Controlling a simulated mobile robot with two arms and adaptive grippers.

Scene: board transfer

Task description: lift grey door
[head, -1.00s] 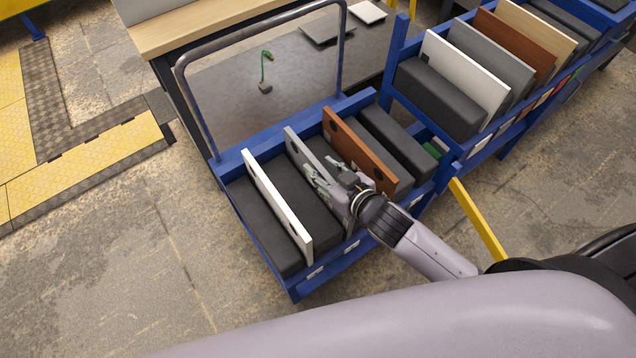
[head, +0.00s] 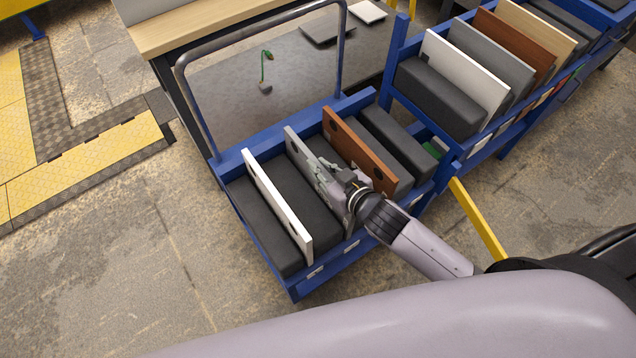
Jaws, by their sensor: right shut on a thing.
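The grey door (head: 297,146) is a flat panel standing on edge in the blue cart (head: 262,259), between the white door (head: 279,206) on its left and the brown door (head: 358,149) on its right. My right gripper (head: 329,181) is at the upper edge of the grey door and is shut on it. The gripper and wrist hide the middle and near part of the door. The door's lower edge is hidden inside the cart. My left gripper is not in view.
Dark padded blocks (head: 401,143) fill the cart between the doors. A blue rack (head: 480,140) with more panels stands at the right. A metal handle (head: 262,30) rises behind the cart, near a table (head: 215,30). Open floor (head: 110,240) lies at the left.

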